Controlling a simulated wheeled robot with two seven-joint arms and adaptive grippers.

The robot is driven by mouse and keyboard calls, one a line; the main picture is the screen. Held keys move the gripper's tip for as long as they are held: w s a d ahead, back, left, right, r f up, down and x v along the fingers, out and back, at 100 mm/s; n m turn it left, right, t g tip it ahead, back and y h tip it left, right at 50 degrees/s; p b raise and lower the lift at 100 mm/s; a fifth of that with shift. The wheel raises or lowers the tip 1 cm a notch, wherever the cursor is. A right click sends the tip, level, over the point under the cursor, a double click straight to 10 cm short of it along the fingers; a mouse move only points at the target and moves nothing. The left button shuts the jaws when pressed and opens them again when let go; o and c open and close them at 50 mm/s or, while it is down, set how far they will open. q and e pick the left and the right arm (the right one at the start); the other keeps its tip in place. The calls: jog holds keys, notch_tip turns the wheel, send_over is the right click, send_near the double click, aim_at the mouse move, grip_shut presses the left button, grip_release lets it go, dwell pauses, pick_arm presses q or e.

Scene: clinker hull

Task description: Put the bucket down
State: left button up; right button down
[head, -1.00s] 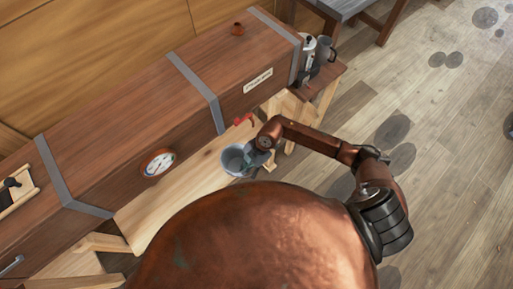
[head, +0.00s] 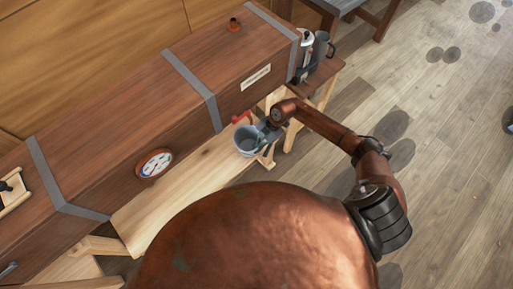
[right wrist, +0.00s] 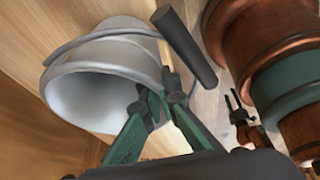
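The bucket (head: 246,140) is a small grey pail near the right end of the pale wooden bench, close to the red tap (head: 242,117). My right gripper (head: 267,130) is at the bucket's right side. In the right wrist view the bucket (right wrist: 95,85) appears with its open mouth towards lower left, and my green fingers (right wrist: 160,98) are closed at its side, by the dark handle grip (right wrist: 187,45). The exact contact is partly hidden. I cannot tell whether the bucket's base touches anything.
The long wooden chest (head: 140,110) with grey straps and a round gauge (head: 155,163) stands behind the pale bench (head: 180,190). A metal pot (head: 305,50) and a grey mug (head: 322,45) stand at its right end. The bench left of the bucket looks clear.

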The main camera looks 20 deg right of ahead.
jog(key=c, duration=2.2)
grip_release()
jog(key=shift+o, duration=0.2)
jog(key=p+v, duration=0.1)
jog(key=v, duration=1.1)
